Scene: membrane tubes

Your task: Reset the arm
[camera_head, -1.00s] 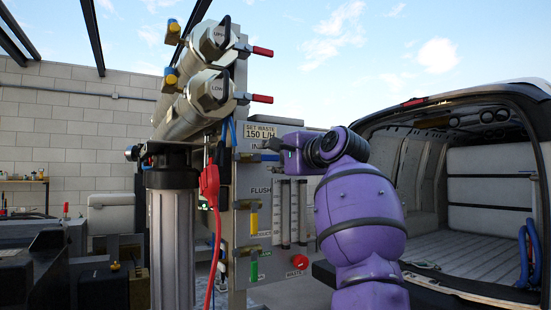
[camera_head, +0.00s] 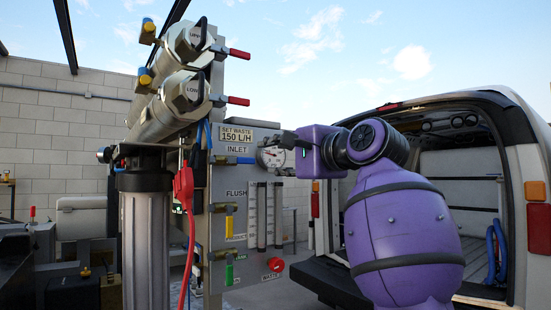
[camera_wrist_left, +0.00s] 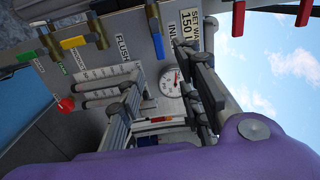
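My purple left arm rises at the right of the head view, its left gripper (camera_head: 285,155) pointing left at the panel (camera_head: 237,200). In the left wrist view the gripper (camera_wrist_left: 160,80) has its two dark fingers apart, with nothing between them that it holds. The round pressure gauge (camera_head: 271,157) shows just beyond the fingertips; it also shows between the fingers in the wrist view (camera_wrist_left: 171,83). I cannot tell the exact gap to the panel. My right gripper is not in view.
The panel carries a yellow-handled valve (camera_head: 229,226), a green-handled valve (camera_head: 229,274) and a red knob (camera_head: 276,265). Two steel membrane tubes (camera_head: 180,103) with red-handled valves are above left. An open van (camera_head: 470,160) stands behind my arm at right.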

